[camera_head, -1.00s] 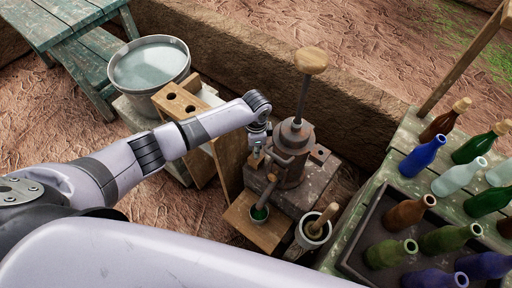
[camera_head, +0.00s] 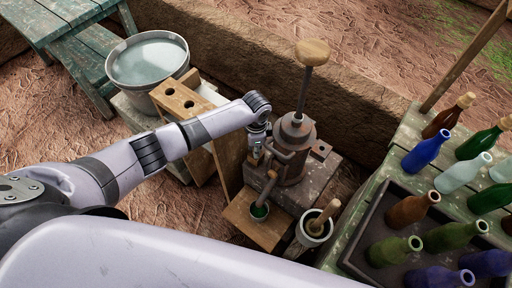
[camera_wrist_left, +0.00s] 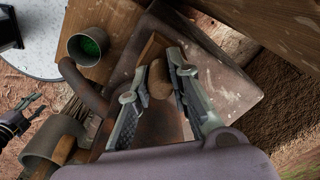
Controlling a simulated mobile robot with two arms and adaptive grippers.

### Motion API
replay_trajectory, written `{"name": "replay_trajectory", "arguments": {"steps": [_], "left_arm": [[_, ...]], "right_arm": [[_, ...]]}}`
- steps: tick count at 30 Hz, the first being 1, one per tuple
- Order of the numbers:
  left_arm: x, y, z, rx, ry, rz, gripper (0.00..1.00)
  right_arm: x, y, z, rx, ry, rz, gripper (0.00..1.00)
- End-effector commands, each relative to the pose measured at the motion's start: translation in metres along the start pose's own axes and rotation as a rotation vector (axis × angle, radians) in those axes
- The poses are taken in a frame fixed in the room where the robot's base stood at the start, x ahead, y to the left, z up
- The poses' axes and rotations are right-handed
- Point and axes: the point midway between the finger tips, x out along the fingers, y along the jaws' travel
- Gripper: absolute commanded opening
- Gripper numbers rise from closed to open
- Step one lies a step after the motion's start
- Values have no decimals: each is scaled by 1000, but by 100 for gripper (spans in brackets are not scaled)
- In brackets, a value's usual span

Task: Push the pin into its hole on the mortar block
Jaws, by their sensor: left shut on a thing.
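My left gripper (camera_wrist_left: 162,70) is shut on a short, rounded wooden pin (camera_wrist_left: 160,82) in the left wrist view. In the head view the gripper (camera_head: 257,152) is low beside the rusty metal cylinder, over the near left side of the mortar block (camera_head: 320,172). The block's worn surface also shows in the left wrist view (camera_wrist_left: 228,85). The gripper and pin cover the spot below them, so I cannot see the hole or tell whether the pin touches it. My right gripper (camera_wrist_left: 32,108) shows small and dark at the left wrist view's left edge, fingers apart.
A plunger with a wooden knob (camera_head: 312,56) rises from the cylinder. A small green-filled cup (camera_head: 259,210) is on a board in front. A pot with a pestle (camera_head: 316,226) stands nearby. A holed wooden stand (camera_head: 176,98), a water bucket (camera_head: 150,62) and bottles (camera_head: 425,152) flank the area.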

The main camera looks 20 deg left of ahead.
Motion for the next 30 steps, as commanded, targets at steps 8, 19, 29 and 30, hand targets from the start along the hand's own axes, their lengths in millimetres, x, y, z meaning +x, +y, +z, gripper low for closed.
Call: {"name": "replay_trajectory", "arguments": {"steps": [8, 19, 29, 30], "left_arm": [[2, 0, 0, 0, 0, 0, 30], [2, 0, 0, 0, 0, 0, 42], [-26, -1, 0, 2, 3, -3, 42], [-34, -1, 0, 2, 3, -4, 42]], "right_arm": [[1, -1, 0, 1, 0, -1, 43], [1, -2, 0, 1, 0, -2, 43], [1, 0, 0, 0, 0, -1, 43], [1, 0, 0, 0, 0, -1, 43]]}}
